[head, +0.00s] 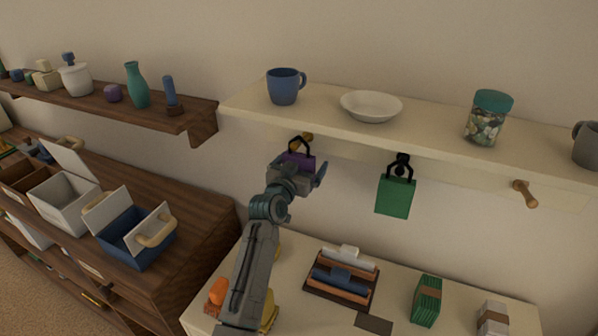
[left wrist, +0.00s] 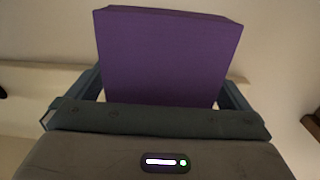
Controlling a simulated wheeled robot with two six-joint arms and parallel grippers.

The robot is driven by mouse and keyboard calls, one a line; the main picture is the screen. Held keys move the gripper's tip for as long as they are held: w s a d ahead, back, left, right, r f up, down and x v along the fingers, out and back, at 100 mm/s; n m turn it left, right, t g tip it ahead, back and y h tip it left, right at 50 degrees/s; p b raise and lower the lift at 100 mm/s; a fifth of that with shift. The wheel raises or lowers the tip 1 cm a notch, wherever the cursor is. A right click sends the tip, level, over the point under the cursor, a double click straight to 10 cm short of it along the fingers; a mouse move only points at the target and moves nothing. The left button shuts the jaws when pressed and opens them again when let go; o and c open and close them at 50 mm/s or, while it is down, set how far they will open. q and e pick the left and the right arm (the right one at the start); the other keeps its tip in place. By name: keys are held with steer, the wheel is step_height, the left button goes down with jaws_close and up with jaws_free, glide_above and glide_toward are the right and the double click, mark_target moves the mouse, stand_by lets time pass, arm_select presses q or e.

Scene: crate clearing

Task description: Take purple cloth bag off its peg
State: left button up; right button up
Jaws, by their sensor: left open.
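The purple cloth bag (head: 299,161) hangs by a dark handle loop from a wooden peg (head: 306,139) under the cream shelf, mostly hidden behind my left gripper (head: 303,175). In the left wrist view the purple bag (left wrist: 168,58) fills the space ahead of the palm, with a finger on each side of it. My left gripper (left wrist: 165,95) is open around the bag. Whether the fingers touch its sides I cannot tell. My right gripper is not in view.
A green bag (head: 396,195) hangs on a dark peg to the right, and an empty wooden peg (head: 525,194) is further right. A blue mug (head: 286,86), a bowl (head: 371,105) and a jar (head: 488,118) stand on the shelf above.

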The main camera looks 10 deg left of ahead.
arm_select(q)
steer(key=c, duration=1)
steer(key=shift+c, duration=0.2)
steer(key=shift+r, duration=0.3)
steer(key=shift+r+p, duration=0.35)
steer(key=shift+p, duration=0.15)
steer(key=shift+s, duration=0.15)
